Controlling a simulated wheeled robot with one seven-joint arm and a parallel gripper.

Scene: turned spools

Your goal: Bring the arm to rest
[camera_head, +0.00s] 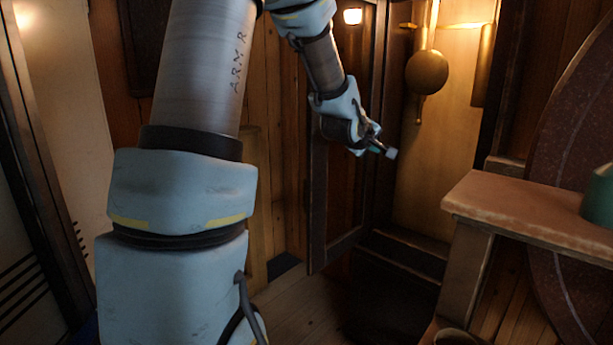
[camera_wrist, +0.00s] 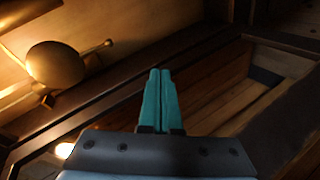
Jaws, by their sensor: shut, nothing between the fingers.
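My arm rises at the left of the head view and bends over to the right. My gripper (camera_head: 388,152) hangs in the air in front of the clock case, left of the shelf. In the wrist view its two teal fingers (camera_wrist: 160,72) lie side by side, touching, with nothing between them. The gripper is clear of the things around it in the head view.
A tall case with a brass pendulum (camera_head: 427,72) and a hanging brass cylinder (camera_head: 484,65) stands behind the gripper. A framed door (camera_head: 318,200) stands left of it. A shelf (camera_head: 530,208) bearing a green object (camera_head: 598,195) juts in at right. Some floor (camera_head: 300,305) is bare.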

